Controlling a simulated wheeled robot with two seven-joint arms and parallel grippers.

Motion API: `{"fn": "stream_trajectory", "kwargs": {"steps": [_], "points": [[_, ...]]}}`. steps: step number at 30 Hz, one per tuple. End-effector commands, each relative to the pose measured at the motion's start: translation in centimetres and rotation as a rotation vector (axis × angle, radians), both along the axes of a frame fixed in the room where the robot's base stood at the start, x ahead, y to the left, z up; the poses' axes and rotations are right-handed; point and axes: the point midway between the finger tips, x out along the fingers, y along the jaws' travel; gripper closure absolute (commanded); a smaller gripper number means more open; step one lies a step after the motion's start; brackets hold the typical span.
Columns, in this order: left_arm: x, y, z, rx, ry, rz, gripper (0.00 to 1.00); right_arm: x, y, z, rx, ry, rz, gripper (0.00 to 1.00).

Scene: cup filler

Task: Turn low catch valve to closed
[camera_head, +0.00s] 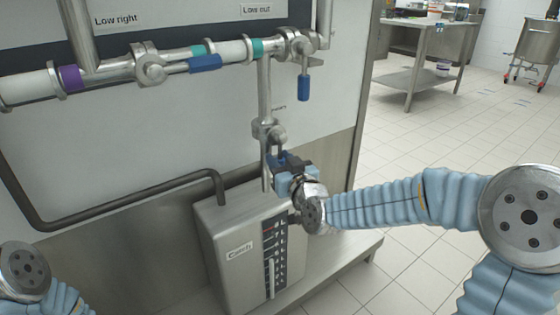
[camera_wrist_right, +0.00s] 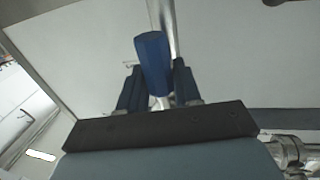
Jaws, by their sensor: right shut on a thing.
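The low catch valve (camera_head: 268,131) is a metal valve on the vertical pipe above the grey box labelled "Catch" (camera_head: 232,240). My right gripper (camera_head: 281,160) is at this valve, just below its body. In the right wrist view the valve's blue handle (camera_wrist_right: 153,62) stands between the two dark blue fingers of my right gripper (camera_wrist_right: 156,88), which is shut on it. In the head view the gripper hides most of the handle. My left gripper is out of view; only part of my left arm shows at the lower left.
Above is a horizontal pipe with a blue-handled valve (camera_head: 205,63) near the label "Low right" and another blue handle (camera_head: 303,88) under "Low out". A dark bent pipe (camera_head: 120,203) runs left of the box. A steel table (camera_head: 430,38) stands farther back; the tiled floor at right is largely clear.

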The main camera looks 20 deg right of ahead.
Motion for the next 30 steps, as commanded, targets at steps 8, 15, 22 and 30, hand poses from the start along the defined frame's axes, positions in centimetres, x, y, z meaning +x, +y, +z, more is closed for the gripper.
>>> {"fn": "stream_trajectory", "kwargs": {"steps": [8, 15, 22, 30], "points": [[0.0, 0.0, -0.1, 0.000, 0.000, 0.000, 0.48, 0.0, 0.1, 0.0, 0.008, 0.003, 0.000, 1.00], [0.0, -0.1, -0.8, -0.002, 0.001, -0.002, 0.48, -0.2, 0.6, -0.2, 0.083, 0.030, 0.001, 1.00], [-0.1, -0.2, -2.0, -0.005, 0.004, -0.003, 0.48, -0.6, 1.6, 0.0, 0.245, 0.086, 0.001, 1.00], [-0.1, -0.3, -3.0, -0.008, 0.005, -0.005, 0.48, -1.1, 3.0, 0.7, 0.486, 0.176, 0.002, 1.00]]}}
